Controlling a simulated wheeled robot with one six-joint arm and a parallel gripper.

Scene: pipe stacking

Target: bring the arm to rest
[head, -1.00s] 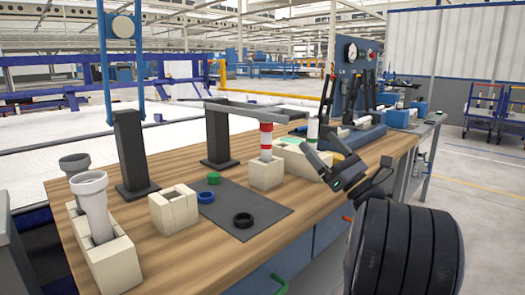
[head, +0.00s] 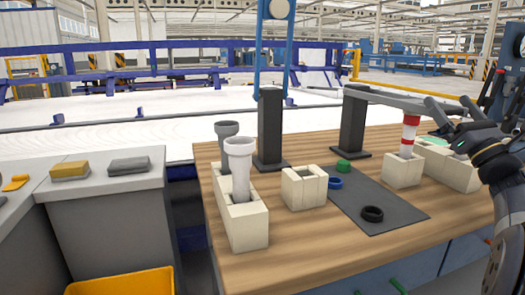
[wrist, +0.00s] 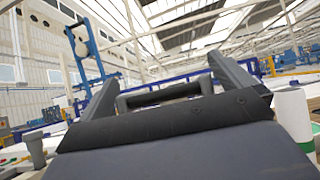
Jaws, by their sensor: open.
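My gripper (head: 449,108) is at the right of the head view, beside and a little above the red-and-white pipe (head: 409,136). Its jaws are open and empty, with the fingers tilted upward. In the wrist view, the two dark fingers (wrist: 165,88) stand apart with nothing between them, facing the roof. The red-and-white pipe stands upright in a cream block (head: 403,171) on the wooden workbench (head: 310,234). My arm partly hides the bench's right end.
A light grey pipe (head: 240,172) and a dark grey pipe (head: 227,130) stand in a long cream holder (head: 247,230). Dark posts (head: 271,130) rise behind. A grey counter (head: 100,192) stands left.

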